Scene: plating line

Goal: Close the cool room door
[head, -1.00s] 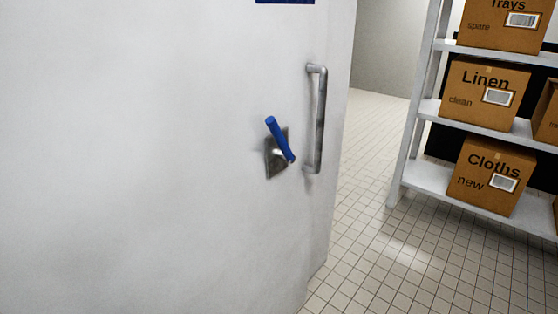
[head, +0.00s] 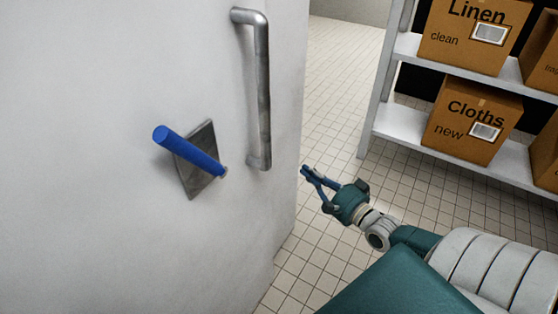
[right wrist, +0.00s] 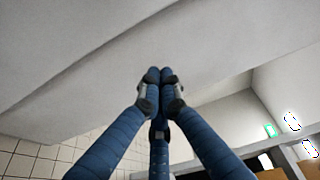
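The big white cool room door (head: 90,220) fills the left of the head view. Its free edge faces right, with tiled floor beyond it. A grey vertical bar handle (head: 263,95) is near that edge. A blue lever (head: 188,150) on a tilted metal plate (head: 193,185) is left of the handle. My right gripper (head: 305,171) is just right of the door edge, lower than the handle, apparently apart from the door. In the right wrist view its blue fingers (right wrist: 160,72) meet at the tips with nothing between them. My left gripper is in no view.
A white shelf rack (head: 405,118) stands at the right with a Linen box (head: 455,45) and a Cloths box (head: 462,135). Free tiled floor (head: 340,80) lies between door and rack. A pale surface (right wrist: 120,50) spans the upper right wrist view.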

